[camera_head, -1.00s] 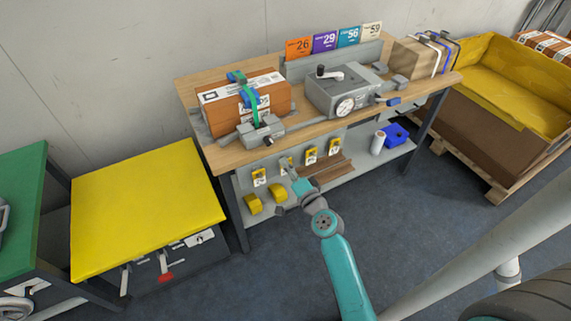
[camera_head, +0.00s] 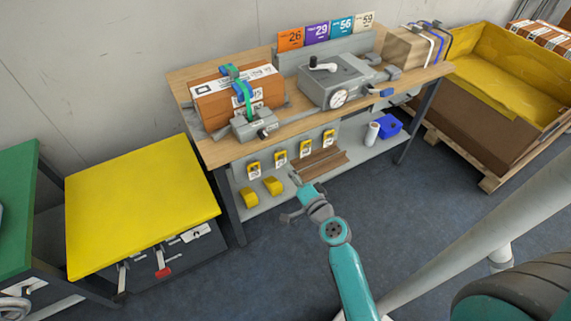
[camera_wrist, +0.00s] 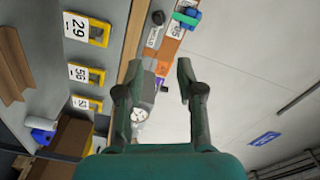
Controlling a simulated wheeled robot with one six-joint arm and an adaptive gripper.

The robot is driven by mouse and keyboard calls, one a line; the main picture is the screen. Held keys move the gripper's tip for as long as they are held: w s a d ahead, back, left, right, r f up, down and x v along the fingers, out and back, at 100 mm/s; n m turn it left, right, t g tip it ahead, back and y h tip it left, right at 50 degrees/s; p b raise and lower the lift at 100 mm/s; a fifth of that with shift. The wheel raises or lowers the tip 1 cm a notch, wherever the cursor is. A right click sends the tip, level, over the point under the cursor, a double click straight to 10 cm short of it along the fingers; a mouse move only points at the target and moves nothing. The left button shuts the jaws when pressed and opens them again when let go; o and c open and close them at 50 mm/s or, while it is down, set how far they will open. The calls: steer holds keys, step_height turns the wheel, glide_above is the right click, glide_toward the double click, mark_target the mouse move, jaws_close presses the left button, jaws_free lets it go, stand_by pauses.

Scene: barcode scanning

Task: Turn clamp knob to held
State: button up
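The clamp knob (camera_head: 263,134) is a small dark knob on the front of a grey clamp block (camera_head: 245,126) at the front edge of the wooden bench. It also shows in the wrist view near the top (camera_wrist: 158,18). Its setting is too small to read. Behind the block lies an orange-brown box (camera_head: 215,106) with a green strap. My gripper (camera_head: 292,198) is below and in front of the bench top, apart from the knob. In the wrist view my gripper (camera_wrist: 159,70) is open, with nothing between its fingers.
A grey machine with a dial (camera_head: 335,82) stands right of the clamp. Yellow numbered tags (camera_head: 280,157) hang under the bench edge, above a lower shelf with rolls and a blue bin (camera_head: 389,125). A yellow-topped table (camera_head: 140,205) stands left. Open floor lies in front.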

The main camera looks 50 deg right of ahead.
steer(key=v, duration=0.7)
